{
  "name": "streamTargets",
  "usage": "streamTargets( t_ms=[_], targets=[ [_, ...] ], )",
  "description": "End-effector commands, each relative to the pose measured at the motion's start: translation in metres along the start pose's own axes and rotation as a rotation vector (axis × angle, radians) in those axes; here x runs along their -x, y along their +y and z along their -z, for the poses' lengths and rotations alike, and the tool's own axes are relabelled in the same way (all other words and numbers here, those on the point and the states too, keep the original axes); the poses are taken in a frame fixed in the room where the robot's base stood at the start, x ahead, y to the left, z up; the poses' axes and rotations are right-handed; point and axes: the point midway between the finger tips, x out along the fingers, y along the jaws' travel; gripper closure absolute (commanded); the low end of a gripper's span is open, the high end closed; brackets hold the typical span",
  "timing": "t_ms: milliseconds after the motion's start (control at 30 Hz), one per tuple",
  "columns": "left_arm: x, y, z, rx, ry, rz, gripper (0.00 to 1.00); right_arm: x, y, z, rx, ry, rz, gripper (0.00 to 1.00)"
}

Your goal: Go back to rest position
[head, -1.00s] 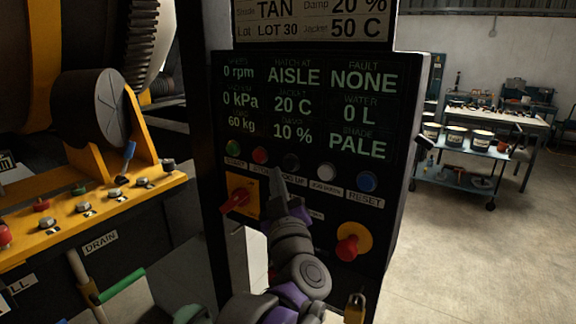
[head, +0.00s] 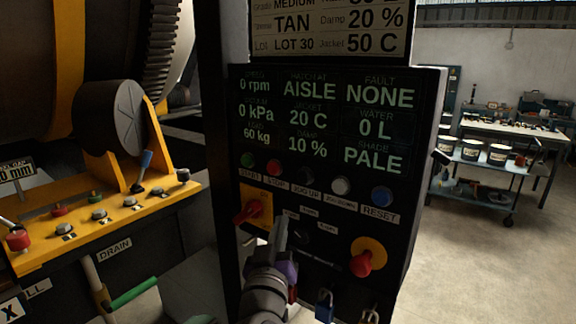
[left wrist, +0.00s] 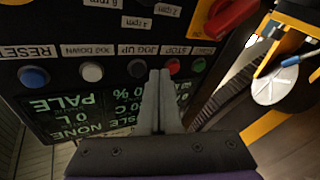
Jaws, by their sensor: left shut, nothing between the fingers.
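My left gripper (head: 279,232) is shut and empty in front of the lower part of the dark control panel (head: 415,150). Its fingertips point up, just right of the red rotary switch (head: 250,212) on its yellow plate. In the left wrist view the closed fingers (left wrist: 158,75) reach toward the row of buttons, in front of the JOG UP label. The panel screen (head: 330,120) reads 0 rpm, AISLE, NONE, 0 kPa, 20 C, 0 L, 60 kg, 10 % and PALE. My right gripper is not in view.
A red emergency knob (head: 362,262) sits on the panel's lower right, with padlocks (head: 324,304) below. A yellow machine ledge (head: 100,215) with levers and a green handle (head: 134,293) stand at left. A blue cart (head: 475,180) with tins stands at right on open floor.

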Motion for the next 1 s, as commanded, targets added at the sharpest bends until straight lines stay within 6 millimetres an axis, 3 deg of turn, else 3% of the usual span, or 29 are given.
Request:
streamTargets(
  t_ms=[167,300,500,600,700,800,1000],
  targets=[
    [0.068,-0.053,-0.086,-0.111,-0.360,-0.060,1.00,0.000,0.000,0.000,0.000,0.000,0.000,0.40],
    [0.138,-0.105,-0.151,-0.168,-0.649,-0.002,1.00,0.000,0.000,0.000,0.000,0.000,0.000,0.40],
    [0.241,-0.176,-0.214,-0.205,-0.988,0.174,1.00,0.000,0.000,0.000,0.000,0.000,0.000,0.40],
    [0.281,-0.200,-0.230,-0.210,-1.101,0.258,1.00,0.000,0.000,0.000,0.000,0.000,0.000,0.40],
    [0.308,-0.215,-0.238,-0.210,-1.172,0.318,1.00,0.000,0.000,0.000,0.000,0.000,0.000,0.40],
    [0.320,-0.221,-0.242,-0.210,-1.204,0.346,1.00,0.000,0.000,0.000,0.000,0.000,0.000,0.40],
    [0.322,-0.222,-0.242,-0.210,-1.211,0.350,1.00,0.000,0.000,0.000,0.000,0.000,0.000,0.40]
  ],
)
